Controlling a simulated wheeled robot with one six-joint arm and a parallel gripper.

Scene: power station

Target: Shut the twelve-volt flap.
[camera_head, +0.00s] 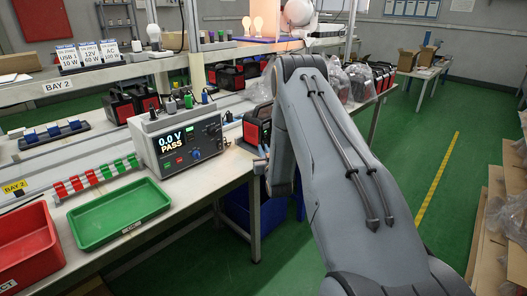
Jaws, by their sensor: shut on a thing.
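A black and red power station (258,124) stands at the right end of the bench, close beside my arm. My arm covers part of it. The twelve-volt flap cannot be made out, so I cannot tell how far open it is. My arm rises from the lower right, bends at the top and comes down by the bench's right edge.
A tester (180,139) reading 0.0 V PASS stands left of the power station. A green tray (120,213) and a red bin (27,248) are at the front left. More power stations (131,102) stand behind. Green floor lies open to the right, with cardboard boxes (497,240) at the edge.

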